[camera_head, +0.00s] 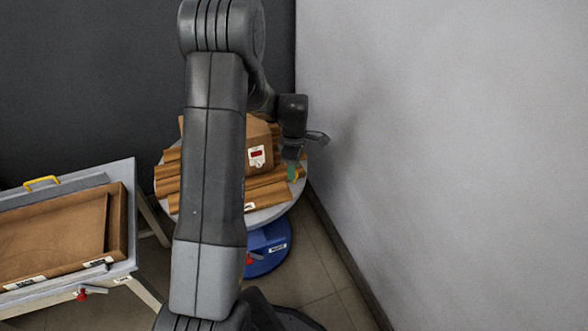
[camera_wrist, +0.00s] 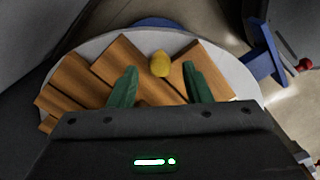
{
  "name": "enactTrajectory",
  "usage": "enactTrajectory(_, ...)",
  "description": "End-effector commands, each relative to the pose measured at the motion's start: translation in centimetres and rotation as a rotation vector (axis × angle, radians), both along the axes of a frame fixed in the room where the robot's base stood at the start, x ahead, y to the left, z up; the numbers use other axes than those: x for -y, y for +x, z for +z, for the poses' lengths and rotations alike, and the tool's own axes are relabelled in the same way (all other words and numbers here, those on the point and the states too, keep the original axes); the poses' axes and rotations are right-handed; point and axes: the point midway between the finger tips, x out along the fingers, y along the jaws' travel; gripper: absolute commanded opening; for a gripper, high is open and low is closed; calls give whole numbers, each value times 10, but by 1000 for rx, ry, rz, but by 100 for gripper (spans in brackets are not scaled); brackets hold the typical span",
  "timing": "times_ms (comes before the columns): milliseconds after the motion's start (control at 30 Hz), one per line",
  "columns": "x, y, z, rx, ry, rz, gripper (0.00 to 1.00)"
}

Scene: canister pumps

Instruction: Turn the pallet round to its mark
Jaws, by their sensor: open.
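The wooden pallet (camera_head: 270,195) lies on a round grey turntable plate (camera_head: 272,214) and carries a brown box (camera_head: 258,142) with a white and red label. In the wrist view the pallet's slats (camera_wrist: 130,62) lie slantwise on the plate (camera_wrist: 84,50). A small rounded yellow piece (camera_wrist: 160,64) shows at the slats, between and just beyond my fingertips. My gripper (camera_head: 292,170) is over the right side of the pallet. Its green fingers (camera_wrist: 160,82) are apart with nothing visibly gripped. I cannot tell whether they touch the pallet. I cannot make out the mark. My arm hides the pallet's middle.
A blue pedestal (camera_head: 268,246) stands under the plate. A table (camera_head: 128,215) at the left holds a brown tray (camera_head: 116,220), with a yellow handle (camera_head: 41,182) behind. A grey wall (camera_head: 440,130) rises close on the right. Some tiled floor (camera_head: 325,265) is clear.

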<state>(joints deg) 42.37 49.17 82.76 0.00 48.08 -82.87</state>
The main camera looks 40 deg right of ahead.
Motion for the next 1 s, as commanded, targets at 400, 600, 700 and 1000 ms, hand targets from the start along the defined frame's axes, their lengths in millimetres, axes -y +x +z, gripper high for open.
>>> enactTrajectory(400, 0, 1, 95, 3, -2, 0, 44)
enactTrajectory(600, 0, 1, 116, 2, -2, 0, 44)
enactTrajectory(700, 0, 1, 119, 1, -2, 0, 44)
enactTrajectory(1000, 0, 0, 119, 1, -1, 0, 44)
